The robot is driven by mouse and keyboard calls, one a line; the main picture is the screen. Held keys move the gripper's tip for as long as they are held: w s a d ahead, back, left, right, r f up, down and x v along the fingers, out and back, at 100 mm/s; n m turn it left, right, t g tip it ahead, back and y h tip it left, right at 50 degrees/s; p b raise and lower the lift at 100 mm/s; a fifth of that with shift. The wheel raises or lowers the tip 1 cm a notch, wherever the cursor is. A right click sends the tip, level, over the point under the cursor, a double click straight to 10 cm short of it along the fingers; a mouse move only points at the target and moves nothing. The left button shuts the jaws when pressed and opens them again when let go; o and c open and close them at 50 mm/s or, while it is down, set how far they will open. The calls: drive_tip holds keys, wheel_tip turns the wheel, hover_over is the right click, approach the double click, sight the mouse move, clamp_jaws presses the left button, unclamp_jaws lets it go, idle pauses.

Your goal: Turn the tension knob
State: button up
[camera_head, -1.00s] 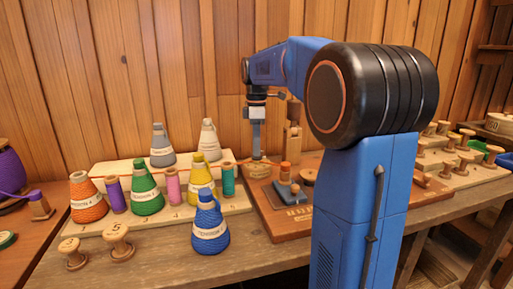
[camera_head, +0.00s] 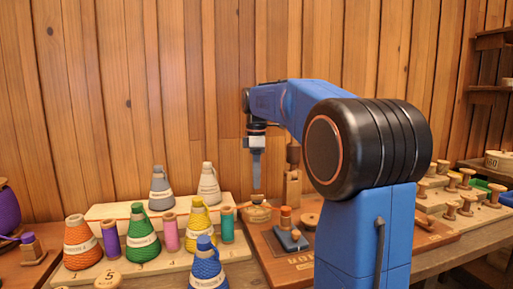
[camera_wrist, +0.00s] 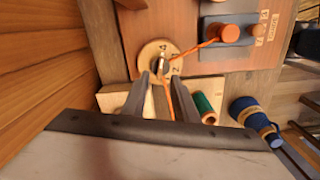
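The tension knob (camera_wrist: 158,62) is a round pale wooden disc with numbers and a dark raised middle, seen from above in the wrist view. In the head view the knob (camera_head: 258,213) sits on the wooden board behind the spools. My gripper (camera_wrist: 160,78) points down with its two grey fingers apart and nothing visible between the tips. In the head view my gripper (camera_head: 256,188) is just above the knob, with a small gap. An orange thread (camera_wrist: 205,43) runs across the disc to an orange spool (camera_wrist: 230,33).
Yarn cones stand left of the knob, including a yellow one (camera_head: 200,222). A teal spool (camera_head: 227,226) is close by. A wooden post (camera_head: 292,188) stands right of my gripper. The plank wall (camera_head: 130,100) is behind.

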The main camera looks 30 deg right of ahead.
wheel_tip(320, 180, up, 13)
drive_tip(key=shift+f, duration=0.2)
idle(0.6)
